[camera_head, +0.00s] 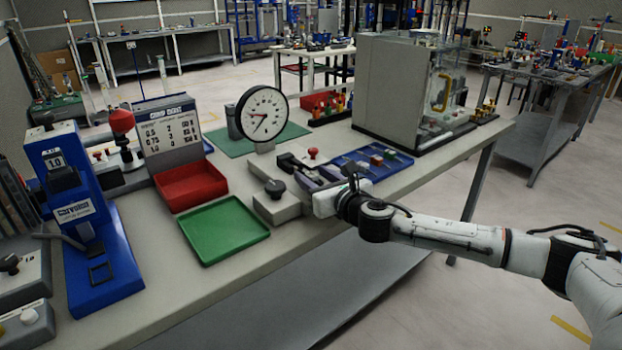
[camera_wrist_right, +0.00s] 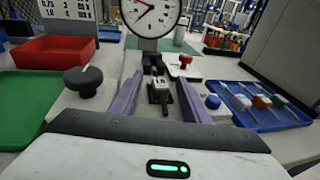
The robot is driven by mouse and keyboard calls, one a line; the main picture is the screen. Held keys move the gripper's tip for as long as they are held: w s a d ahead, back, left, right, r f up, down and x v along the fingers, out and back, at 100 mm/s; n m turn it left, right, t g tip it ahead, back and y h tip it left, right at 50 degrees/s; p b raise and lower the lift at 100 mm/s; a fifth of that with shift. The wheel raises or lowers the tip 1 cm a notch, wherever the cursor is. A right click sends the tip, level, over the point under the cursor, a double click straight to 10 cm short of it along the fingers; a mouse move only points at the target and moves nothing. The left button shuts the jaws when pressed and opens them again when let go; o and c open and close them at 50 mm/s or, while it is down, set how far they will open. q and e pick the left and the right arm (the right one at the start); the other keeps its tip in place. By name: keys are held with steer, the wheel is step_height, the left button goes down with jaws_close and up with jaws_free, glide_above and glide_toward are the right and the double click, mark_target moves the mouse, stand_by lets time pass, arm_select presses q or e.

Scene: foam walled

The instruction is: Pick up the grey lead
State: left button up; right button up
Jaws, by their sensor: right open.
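My right gripper (camera_head: 306,177) reaches in over the bench from the right, with its purple fingers spread apart. In the right wrist view the open fingers (camera_wrist_right: 160,88) stand on either side of a small dark grey piece with a pale grey top (camera_wrist_right: 158,88). It may be the grey lead, but I cannot tell for sure; I see no contact with the fingers. A blue tray (camera_head: 398,168) beside the gripper holds several leads with coloured ends, and it also shows in the right wrist view (camera_wrist_right: 285,118). My left gripper is not in view.
A round dial gauge (camera_head: 262,110) stands behind the gripper. A grey block with a black knob (camera_head: 275,205), a green tray (camera_head: 224,230) and a red bin (camera_head: 190,185) lie to its left. A large grey cabinet (camera_head: 393,85) stands at the back right.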

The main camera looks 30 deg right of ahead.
jaws_close()
